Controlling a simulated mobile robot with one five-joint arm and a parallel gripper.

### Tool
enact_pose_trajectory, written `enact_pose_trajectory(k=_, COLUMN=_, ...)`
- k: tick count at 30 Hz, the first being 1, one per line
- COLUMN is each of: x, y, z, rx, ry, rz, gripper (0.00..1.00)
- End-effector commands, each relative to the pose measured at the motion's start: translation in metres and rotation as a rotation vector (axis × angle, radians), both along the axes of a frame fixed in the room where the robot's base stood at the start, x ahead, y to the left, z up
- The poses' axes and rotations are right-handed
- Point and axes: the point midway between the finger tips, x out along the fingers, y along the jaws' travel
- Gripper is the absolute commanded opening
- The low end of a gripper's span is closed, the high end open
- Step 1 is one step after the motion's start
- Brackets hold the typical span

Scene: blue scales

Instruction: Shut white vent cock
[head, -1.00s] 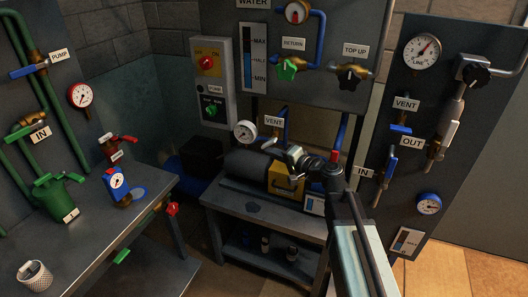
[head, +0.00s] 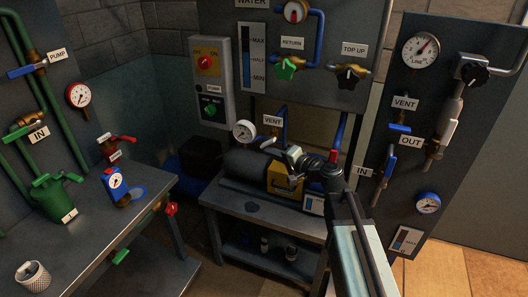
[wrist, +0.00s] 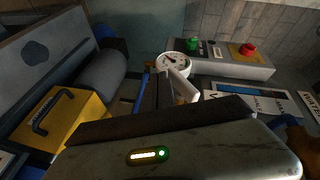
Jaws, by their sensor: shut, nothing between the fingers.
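The white vent cock shows in the wrist view as a pale lever (wrist: 182,85) by a brass body, just in front of the white gauge. In the head view its brass body (head: 268,143) sits under the VENT label (head: 273,120), on the blue pipe behind the pump. My gripper (head: 290,153) is close to the cock there, and the lever is hard to tell from the gripper's tip. In the wrist view my gripper's dark fingers (wrist: 164,92) are shut and empty, right beside the lever. I cannot tell whether they touch it.
A yellow box (wrist: 62,118) and the grey pump cylinder (wrist: 102,78) lie left of my gripper in the wrist view. A round white gauge (head: 245,131) stands close by. The control box (head: 210,80) is behind. Another VENT valve with a blue lever (head: 400,127) is on the right panel.

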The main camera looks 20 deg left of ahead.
Motion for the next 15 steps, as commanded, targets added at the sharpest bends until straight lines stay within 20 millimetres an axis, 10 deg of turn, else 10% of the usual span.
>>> enact_pose_trajectory(k=6, x=-0.003, y=-0.027, z=-0.041, rx=0.0, ry=0.001, rz=0.0, gripper=0.0)
enact_pose_trajectory(k=15, x=-0.04, y=-0.093, z=-0.015, rx=0.0, ry=0.0, rz=-0.003, gripper=0.0)
